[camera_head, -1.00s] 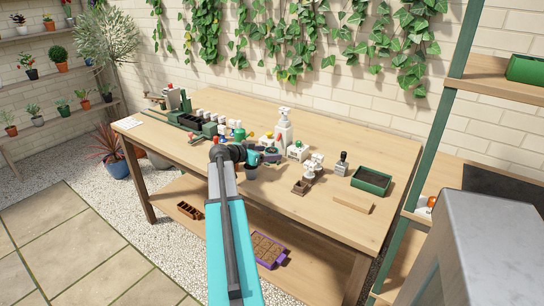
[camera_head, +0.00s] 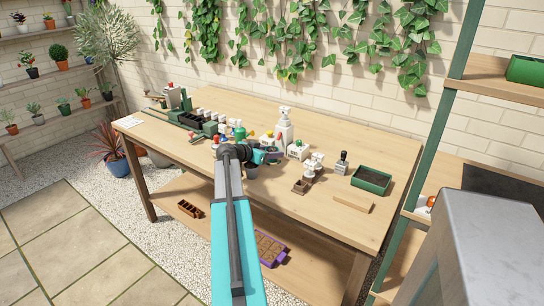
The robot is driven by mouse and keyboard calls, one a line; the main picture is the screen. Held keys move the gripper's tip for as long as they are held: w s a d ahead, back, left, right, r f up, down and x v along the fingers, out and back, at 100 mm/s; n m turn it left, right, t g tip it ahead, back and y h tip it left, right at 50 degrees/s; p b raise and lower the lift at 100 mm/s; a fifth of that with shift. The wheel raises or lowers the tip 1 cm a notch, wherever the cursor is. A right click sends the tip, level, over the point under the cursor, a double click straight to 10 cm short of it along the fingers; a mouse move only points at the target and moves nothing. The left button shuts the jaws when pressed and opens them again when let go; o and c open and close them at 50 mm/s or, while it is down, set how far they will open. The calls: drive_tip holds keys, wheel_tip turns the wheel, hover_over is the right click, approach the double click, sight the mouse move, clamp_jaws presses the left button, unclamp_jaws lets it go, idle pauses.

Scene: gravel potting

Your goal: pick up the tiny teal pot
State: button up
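My teal and grey arm reaches from the bottom of the view over the front edge of the wooden table. My gripper (camera_head: 272,156) is at its far end, over the middle of the table and left of the small white and brown items. Its fingers are small and dark, and I cannot tell whether they are open or shut. A small teal patch (camera_head: 258,156) shows right behind the fingers; I cannot tell whether it is my wrist or a pot. No tiny teal pot can be made out for sure.
A green tray (camera_head: 371,179) and a wooden block (camera_head: 353,202) lie right. The right front of the table is mostly clear.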

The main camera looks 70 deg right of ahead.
sight(272, 149)
drive_tip(key=c, duration=0.5)
drive_tip(key=shift+r, duration=0.15)
wheel_tip(272, 149, up, 18)
drive_tip(key=shift+f+b, duration=0.1)
drive_tip(key=shift+b, duration=0.6)
idle(0.5)
